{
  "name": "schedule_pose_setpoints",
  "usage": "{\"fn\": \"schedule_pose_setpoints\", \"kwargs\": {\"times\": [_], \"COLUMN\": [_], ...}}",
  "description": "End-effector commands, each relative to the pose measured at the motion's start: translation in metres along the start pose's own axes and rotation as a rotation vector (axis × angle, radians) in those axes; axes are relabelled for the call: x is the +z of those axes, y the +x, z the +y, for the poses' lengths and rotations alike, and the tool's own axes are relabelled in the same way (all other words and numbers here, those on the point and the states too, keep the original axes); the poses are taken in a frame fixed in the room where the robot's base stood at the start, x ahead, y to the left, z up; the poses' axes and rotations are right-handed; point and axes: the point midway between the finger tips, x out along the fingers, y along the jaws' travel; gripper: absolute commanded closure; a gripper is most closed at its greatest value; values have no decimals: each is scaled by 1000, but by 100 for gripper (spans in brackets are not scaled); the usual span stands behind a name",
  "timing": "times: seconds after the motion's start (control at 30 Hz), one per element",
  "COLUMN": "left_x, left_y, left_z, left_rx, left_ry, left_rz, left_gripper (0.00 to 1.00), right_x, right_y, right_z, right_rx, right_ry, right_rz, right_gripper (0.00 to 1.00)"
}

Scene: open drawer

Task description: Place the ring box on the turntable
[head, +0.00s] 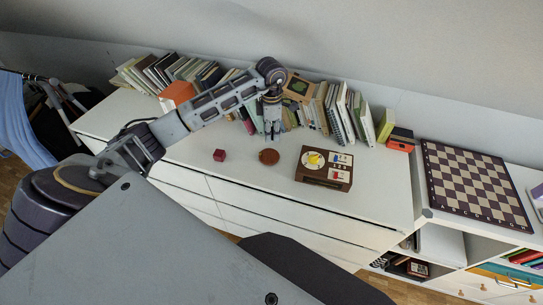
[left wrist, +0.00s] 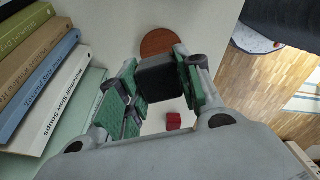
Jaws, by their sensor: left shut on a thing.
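My left gripper (head: 272,128) hangs over the white cabinet top in front of the row of books. In the left wrist view its green-padded fingers are shut on a small black box (left wrist: 160,80), which looks like the ring box. The box is hard to make out in the head view. My right gripper is not in view.
A round brown disc (head: 269,156) and a small red cube (head: 219,155) lie on the cabinet top (head: 235,182) in front of the gripper. Books (head: 345,112) line the back. A chessboard (head: 475,180) lies at right.

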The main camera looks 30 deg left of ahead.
Motion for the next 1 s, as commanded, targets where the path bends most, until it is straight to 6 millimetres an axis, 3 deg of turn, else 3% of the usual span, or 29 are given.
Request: {"fn": "schedule_pose_setpoints", "kwargs": {"times": [0.17, 0.37, 0.63, 1.0], "left_x": [0, 0, 0, 0], "left_y": [6, 29, 59, 63], "left_z": [0, -1, 0, 0], "left_rx": [-2, -3, -1, 0], "left_ry": [1, 0, 0, 1], "left_rz": [1, 1, 0, 0], "left_gripper": [83, 83, 83, 83], "right_x": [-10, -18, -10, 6], "right_y": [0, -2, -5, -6], "right_z": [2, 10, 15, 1], "right_rx": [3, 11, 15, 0], "right_ry": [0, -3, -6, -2], "right_rz": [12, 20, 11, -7], "right_gripper": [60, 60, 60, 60]}}
